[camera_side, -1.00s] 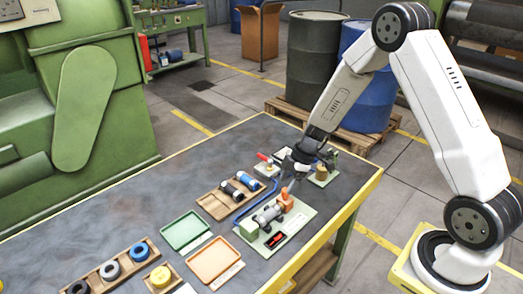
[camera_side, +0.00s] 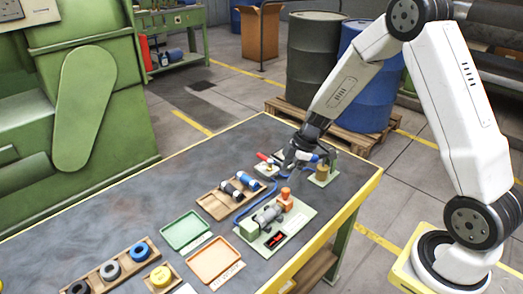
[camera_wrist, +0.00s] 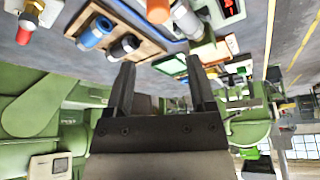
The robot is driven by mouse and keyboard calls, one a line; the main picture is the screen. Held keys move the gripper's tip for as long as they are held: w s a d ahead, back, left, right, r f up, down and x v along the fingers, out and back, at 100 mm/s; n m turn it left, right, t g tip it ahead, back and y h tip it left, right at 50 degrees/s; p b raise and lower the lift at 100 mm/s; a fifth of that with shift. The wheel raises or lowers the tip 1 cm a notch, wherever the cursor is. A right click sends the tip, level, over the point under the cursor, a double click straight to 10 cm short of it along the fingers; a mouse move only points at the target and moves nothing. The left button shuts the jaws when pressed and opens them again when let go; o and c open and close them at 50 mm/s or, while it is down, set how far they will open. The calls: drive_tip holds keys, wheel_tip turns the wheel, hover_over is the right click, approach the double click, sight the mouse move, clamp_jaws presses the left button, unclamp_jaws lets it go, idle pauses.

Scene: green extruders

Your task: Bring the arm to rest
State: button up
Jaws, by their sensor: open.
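My gripper (camera_side: 296,157) is above the far right part of the workbench (camera_side: 120,205) in the side view, over the small fixtures there. In the wrist view its two dark fingers (camera_wrist: 160,88) are spread apart with nothing between them. The white arm reaches down to it from the right. The grey cylinder on the pale fixture plate (camera_side: 283,236) lies nearer the camera than the gripper, apart from it.
A wooden tray (camera_side: 214,206) holds a dark and a blue roll. A green tray (camera_side: 182,232) and an orange tray (camera_side: 211,261) lie empty. A rack (camera_side: 122,258) holds several rings. Drums (camera_side: 314,62) stand behind the bench.

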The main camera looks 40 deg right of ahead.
drive_tip(key=shift+s, duration=0.1)
drive_tip(key=shift+s+a+r+m, duration=0.35)
drive_tip(key=shift+s+m, duration=0.05)
drive_tip(key=s+a+r+m+h, duration=0.2)
drive_tip(key=s+r+m, duration=0.1)
drive_tip(key=s+m, duration=0.2)
drive_tip(key=s+a+r+m+h, duration=0.2)
drive_tip(key=s+a+r+m, duration=0.1)
drive_tip(key=s+m, duration=0.3)
drive_tip(key=shift+s+a+r, duration=0.25)
drive_tip(key=shift+s, duration=1.1)
